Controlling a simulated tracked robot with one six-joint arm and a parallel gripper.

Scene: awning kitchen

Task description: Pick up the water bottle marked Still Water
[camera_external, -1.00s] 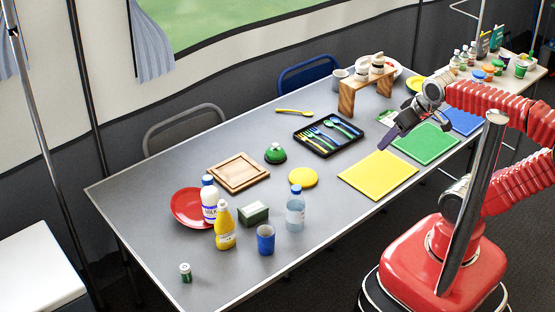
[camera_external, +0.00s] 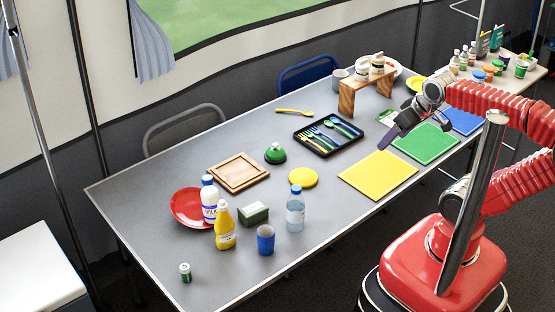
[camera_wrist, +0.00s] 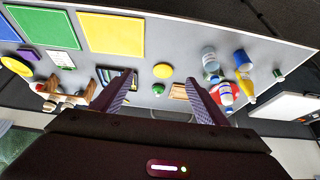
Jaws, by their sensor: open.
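The water bottle (camera_external: 296,209) is clear with a blue cap and a pale label, and stands upright near the front edge of the grey table; its lettering is too small to read. In the wrist view the bottle (camera_wrist: 210,65) shows right of centre, beyond the fingers. My gripper (camera_external: 390,138) is open and empty above the table by the green and yellow boards, well to the right of the bottle. Its two fingers (camera_wrist: 160,95) are spread apart in the wrist view.
Close to the bottle stand a blue cup (camera_external: 265,240), a dark green box (camera_external: 253,214), a yellow bottle (camera_external: 224,228) and a white milk bottle (camera_external: 209,203). A yellow disc (camera_external: 303,177) lies behind it. The yellow board (camera_external: 378,175) lies flat between bottle and gripper.

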